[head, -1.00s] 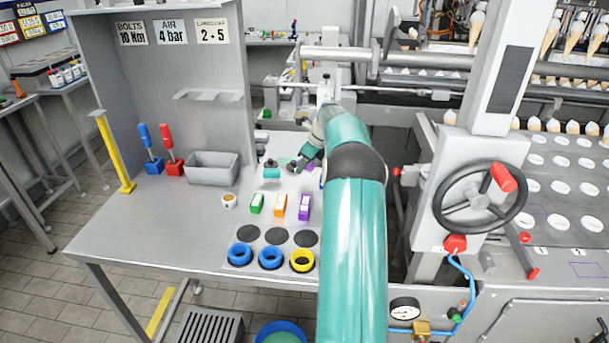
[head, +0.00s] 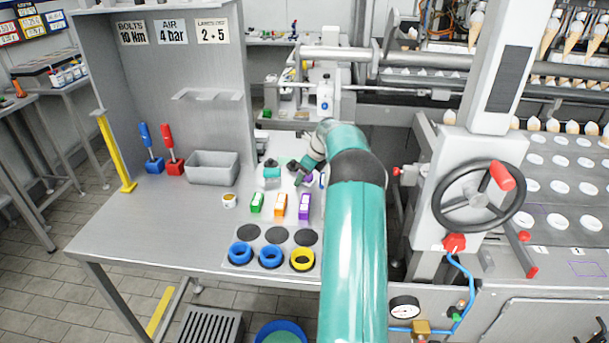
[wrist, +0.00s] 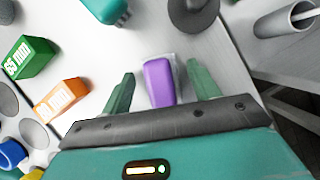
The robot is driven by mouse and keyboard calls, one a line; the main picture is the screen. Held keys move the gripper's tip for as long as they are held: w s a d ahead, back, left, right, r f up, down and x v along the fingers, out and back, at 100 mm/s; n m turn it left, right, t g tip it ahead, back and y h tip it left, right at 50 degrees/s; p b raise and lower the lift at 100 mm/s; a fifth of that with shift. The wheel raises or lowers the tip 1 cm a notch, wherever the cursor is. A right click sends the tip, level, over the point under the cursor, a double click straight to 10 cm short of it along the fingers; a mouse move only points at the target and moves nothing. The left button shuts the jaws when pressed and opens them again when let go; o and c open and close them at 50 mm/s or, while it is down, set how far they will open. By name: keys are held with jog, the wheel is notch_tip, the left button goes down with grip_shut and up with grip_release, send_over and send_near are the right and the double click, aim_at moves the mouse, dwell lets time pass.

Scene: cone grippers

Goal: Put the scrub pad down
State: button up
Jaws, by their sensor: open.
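A small purple block with a pale grey edge, which I take to be the scrub pad (wrist: 160,84), lies on the bench top in the wrist view. My gripper (wrist: 161,78) is open around it, with one green finger on each side. A gap shows between the pad and each finger. In the head view my gripper (head: 300,171) is low over the back right of the bench, and my arm and hand largely hide the pad.
Green (head: 257,203), orange (head: 280,205) and purple (head: 304,206) boxes stand in front of the hand. A teal object (head: 271,173) stands to its left, and a grey bin (head: 212,168) farther left. Blue and yellow rings sit near the front edge. The bench's left front is clear.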

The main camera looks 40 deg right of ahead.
jog(key=shift+r, duration=0.1)
jog(key=v, duration=1.2)
jog(key=s+a+r+n, duration=0.1)
jog(key=a+r+n, duration=0.4)
jog(key=a, duration=0.5)
jog(key=s+a+r+n+h, duration=0.1)
jog(key=a+r+n, duration=0.35)
jog(key=a, duration=0.65)
jog(key=s+a+r+n, duration=0.1)
jog(key=a+r+n, duration=0.4)
jog(key=a, duration=0.5)
jog(key=s+a+n, duration=0.9)
jog(key=s+a, duration=0.1)
jog(key=a, duration=0.2)
jog(key=s+a+f+n, duration=0.3)
jog(key=s+a+n, duration=0.1)
jog(key=s, duration=0.2)
jog(key=s+a+f+n+t, duration=0.1)
jog(key=s+a+f+n, duration=0.2)
jog(key=s+a+n, duration=0.1)
jog(key=s+n, duration=0.1)
jog(key=s, duration=0.1)
jog(key=shift+s, duration=0.3)
jog(key=shift+s+f, duration=0.1)
jog(key=shift+s, duration=0.05)
